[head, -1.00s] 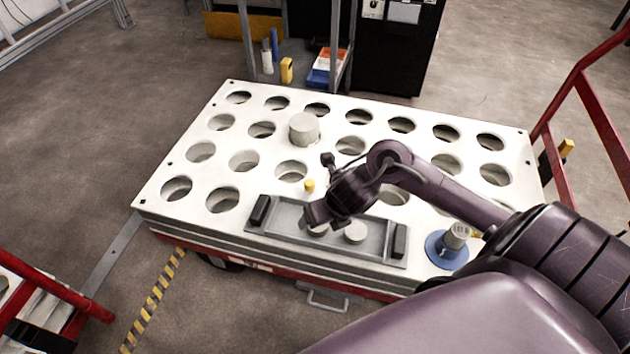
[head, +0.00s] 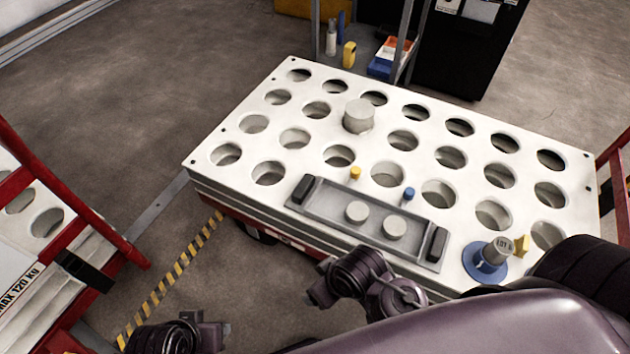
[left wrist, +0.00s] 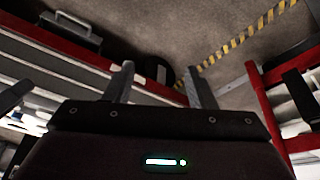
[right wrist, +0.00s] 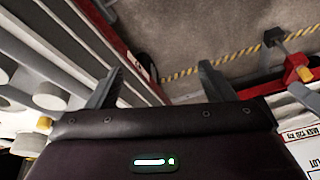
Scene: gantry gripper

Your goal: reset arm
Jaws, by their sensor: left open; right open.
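My right gripper (head: 320,286) hangs just off the front edge of the white table (head: 225,185). Its two fingers are apart and nothing is between them in the right wrist view (right wrist: 158,82). My left gripper (head: 212,332) shows at the bottom edge of the head view, low and left of the right one, partly cut off. In the left wrist view (left wrist: 163,82) its fingers are also spread and empty.
The table has rows of round holes and a grey cylinder (head: 359,115). A yellow peg (head: 355,173), a blue peg (head: 409,193) and a blue-based knob (head: 487,260) stand near the tray. A red-framed cart (head: 75,185) is at left; striped floor lies between.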

